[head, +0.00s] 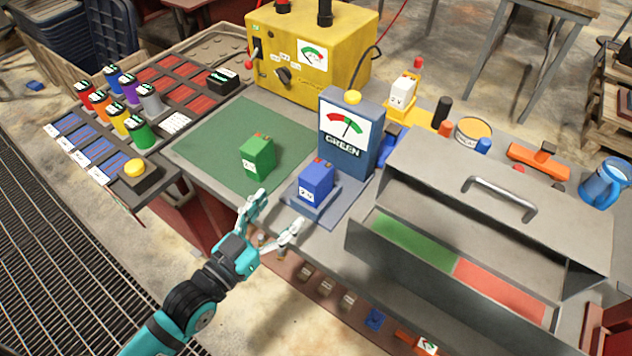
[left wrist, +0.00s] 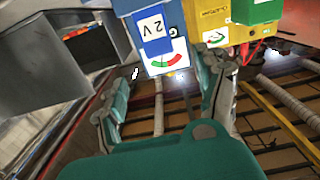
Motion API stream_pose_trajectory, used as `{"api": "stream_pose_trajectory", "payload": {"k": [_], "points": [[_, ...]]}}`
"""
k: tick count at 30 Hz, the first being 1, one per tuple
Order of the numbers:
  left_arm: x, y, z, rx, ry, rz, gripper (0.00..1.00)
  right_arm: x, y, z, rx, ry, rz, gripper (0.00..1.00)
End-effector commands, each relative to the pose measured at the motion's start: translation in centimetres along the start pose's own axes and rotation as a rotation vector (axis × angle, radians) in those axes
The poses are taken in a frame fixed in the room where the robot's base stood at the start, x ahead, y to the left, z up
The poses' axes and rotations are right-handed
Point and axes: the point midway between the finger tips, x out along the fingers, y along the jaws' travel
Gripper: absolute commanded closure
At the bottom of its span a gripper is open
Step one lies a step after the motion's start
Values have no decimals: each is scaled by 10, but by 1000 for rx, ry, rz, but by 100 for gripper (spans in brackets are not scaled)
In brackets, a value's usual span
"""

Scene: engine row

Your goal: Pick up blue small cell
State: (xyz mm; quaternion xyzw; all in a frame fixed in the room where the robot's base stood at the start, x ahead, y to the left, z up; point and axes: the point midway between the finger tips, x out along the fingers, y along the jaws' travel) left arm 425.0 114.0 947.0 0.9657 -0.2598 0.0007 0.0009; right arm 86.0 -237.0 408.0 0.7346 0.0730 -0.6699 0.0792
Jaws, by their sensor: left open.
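The blue small cell (head: 316,182) is a blue block with a white label and red terminals on top. It stands on the grey-blue base of the meter tester (head: 345,140), whose plate reads GREEN. My right gripper is not in view.
A green block (head: 258,158) stands on the green mat (head: 210,140) left of the blue cell. The grey box (head: 455,185) with a handle and green and red compartments is close on the right. A yellow machine (head: 305,55) stands behind. Coloured cylinders (head: 120,118) fill the left rack.

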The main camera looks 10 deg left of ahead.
Motion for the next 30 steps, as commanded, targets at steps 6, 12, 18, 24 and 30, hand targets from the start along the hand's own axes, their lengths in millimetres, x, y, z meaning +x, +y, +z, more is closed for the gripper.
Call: {"api": "stream_pose_trajectory", "payload": {"k": [6, 12, 18, 24, 30], "points": [[49, 0, -3, 0, 3, -1, 28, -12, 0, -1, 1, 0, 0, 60], [74, 0, 0, 1, 0, 0, 28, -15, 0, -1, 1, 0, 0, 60], [89, 0, 1, 2, 0, -1, 28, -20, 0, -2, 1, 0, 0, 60], [119, 0, 5, 1, 0, -1, 28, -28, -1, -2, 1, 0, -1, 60], [130, 0, 7, 1, -1, 0, 28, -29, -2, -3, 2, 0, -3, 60]]}}
